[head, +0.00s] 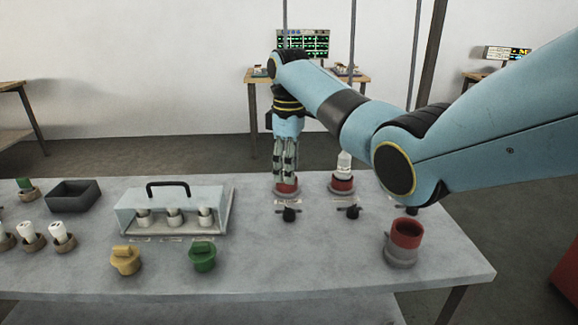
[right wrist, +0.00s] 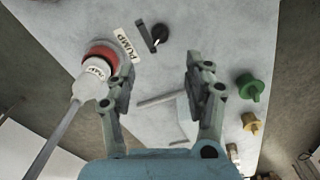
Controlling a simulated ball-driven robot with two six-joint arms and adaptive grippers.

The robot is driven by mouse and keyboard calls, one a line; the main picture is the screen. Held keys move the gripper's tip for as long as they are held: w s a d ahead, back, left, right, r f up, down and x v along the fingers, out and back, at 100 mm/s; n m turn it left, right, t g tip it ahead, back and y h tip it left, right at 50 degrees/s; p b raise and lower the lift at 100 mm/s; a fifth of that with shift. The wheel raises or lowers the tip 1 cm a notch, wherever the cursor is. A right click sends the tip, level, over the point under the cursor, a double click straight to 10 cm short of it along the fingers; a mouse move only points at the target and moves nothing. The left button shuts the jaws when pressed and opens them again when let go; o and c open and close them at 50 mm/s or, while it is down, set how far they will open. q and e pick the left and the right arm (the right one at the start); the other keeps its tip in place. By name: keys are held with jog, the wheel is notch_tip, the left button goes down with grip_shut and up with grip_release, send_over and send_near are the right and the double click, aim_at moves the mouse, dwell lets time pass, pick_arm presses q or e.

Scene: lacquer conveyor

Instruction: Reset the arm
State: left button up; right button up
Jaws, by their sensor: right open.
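My right arm reaches in from the right in the head view, its forearm pointing down over the table. My right gripper (head: 285,172) points down at a red-ringed holder (head: 287,189) and partly hides it. In the right wrist view the two fingers of the right gripper (right wrist: 160,88) are well apart with nothing between them. A white-capped piece in a red ring (right wrist: 97,68) shows there just left of the left finger. I cannot tell whether they touch. My left gripper is not in view.
A handled grey case (head: 168,193), a yellow knob (head: 125,260) and a green knob (head: 202,257) are left. Thin vertical rods (head: 413,60) rise behind. The front middle table is clear.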

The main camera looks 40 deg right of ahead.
dwell(0.3)
